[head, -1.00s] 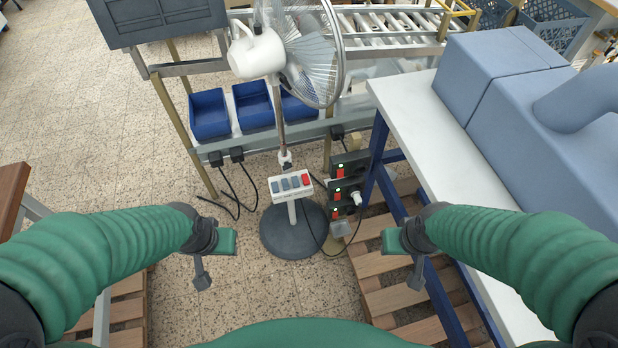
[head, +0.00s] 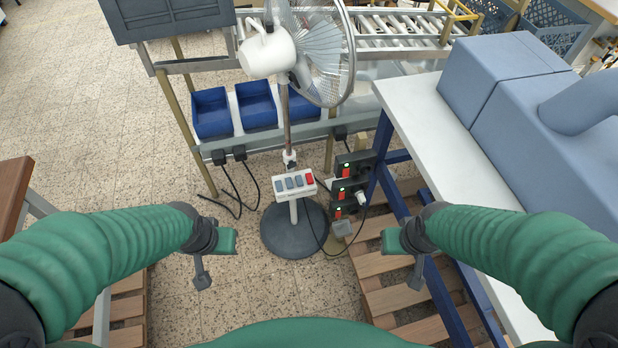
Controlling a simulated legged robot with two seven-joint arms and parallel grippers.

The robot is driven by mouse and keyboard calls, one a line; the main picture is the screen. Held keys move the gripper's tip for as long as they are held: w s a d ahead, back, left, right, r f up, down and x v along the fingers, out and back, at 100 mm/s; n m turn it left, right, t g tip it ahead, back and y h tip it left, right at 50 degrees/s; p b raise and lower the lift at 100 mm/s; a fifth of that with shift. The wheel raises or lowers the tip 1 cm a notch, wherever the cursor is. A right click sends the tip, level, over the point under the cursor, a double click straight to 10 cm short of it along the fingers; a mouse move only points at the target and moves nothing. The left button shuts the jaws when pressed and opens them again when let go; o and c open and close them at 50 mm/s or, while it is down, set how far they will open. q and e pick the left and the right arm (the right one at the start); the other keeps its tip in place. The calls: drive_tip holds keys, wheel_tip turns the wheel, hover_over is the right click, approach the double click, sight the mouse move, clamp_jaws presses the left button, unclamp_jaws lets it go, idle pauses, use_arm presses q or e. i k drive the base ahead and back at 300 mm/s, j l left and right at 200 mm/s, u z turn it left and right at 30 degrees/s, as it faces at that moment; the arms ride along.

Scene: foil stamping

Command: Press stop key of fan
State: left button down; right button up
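A white standing fan (head: 268,52) with a wire cage stands ahead of me on a round dark base (head: 294,232). Its control box (head: 293,187) sits low on the pole and carries several blue-grey keys and one red key (head: 310,178) at its right end. My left gripper (head: 214,262) hangs to the lower left of the fan base, apart from it. My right gripper (head: 405,262) hangs to the lower right of the base, also apart. Neither touches anything. The finger gap of each is not clear from this angle.
Black socket boxes (head: 350,190) with red switches, green lights and cables stand right of the pole. A white table (head: 440,150) with blue-grey machinery is at right. Blue bins (head: 212,112) sit behind left. Wooden pallets (head: 390,290) lie below right.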

sight(309, 178)
drive_tip(key=i+j+z, duration=0.45)
drive_tip(key=z, duration=0.15)
drive_tip(key=i+j+z, duration=0.2)
drive_tip(key=j+z, duration=0.15)
drive_tip(key=j, duration=0.15)
drive_tip(key=i+j+z, duration=0.1)
drive_tip(key=j+z, duration=0.2)
drive_tip(key=j, duration=0.1)
